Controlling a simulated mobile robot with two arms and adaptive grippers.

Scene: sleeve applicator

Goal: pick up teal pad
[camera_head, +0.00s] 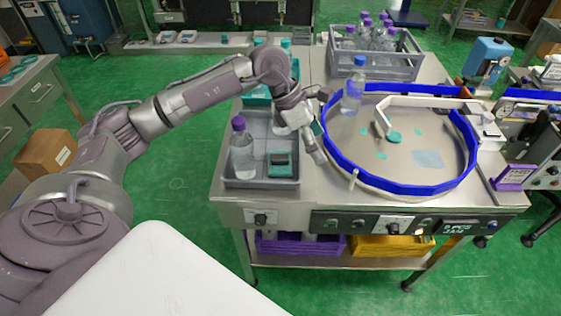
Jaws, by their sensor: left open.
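My left gripper (321,127) reaches in from the left over the table, between the grey tray and the round turntable. Its fingers are spread open, and a small teal patch shows between them; I cannot tell whether they touch it. A round teal pad (394,136) lies on the turntable (352,165) under the white arm, with smaller flat teal pieces (381,156) near it, right of my gripper. A dark teal block (279,165) sits in the grey tray (262,184), below my gripper in the picture. My right gripper is out of view.
A purple-capped bottle (243,152) stands in the tray. A blue-capped bottle (353,88) stands at the turntable's raised blue rim (390,187), close to my gripper. A crate of bottles (340,58) is at the back. A purple block (511,178) is at the right.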

